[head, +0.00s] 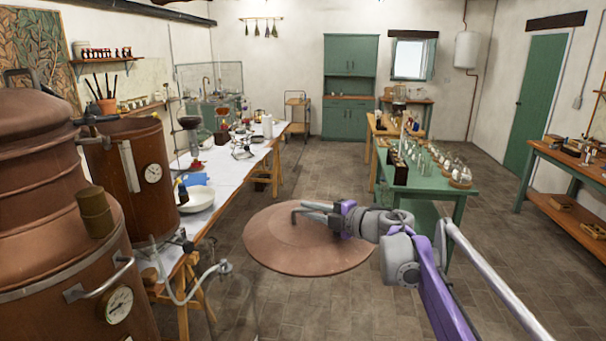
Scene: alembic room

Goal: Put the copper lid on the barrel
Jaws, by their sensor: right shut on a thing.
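The copper lid (310,250) is a wide, shallow brown disc in the middle of the head view, roughly level. My right gripper (318,212) is shut on the handle on top of it; the fingers hide part of the handle. The lid shows in front of the floor; its exact height is hard to tell. The barrel (130,178) is a copper cylinder with a dial at the left, and its top looks open. The lid is apart from it, to its right. My left gripper is not in view.
A large copper still (50,250) with a gauge fills the left foreground, partly hiding the barrel. A long table (225,180) with glassware runs behind the barrel. A green table (425,185) with jars stands right of the lid. The tiled floor between the tables is clear.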

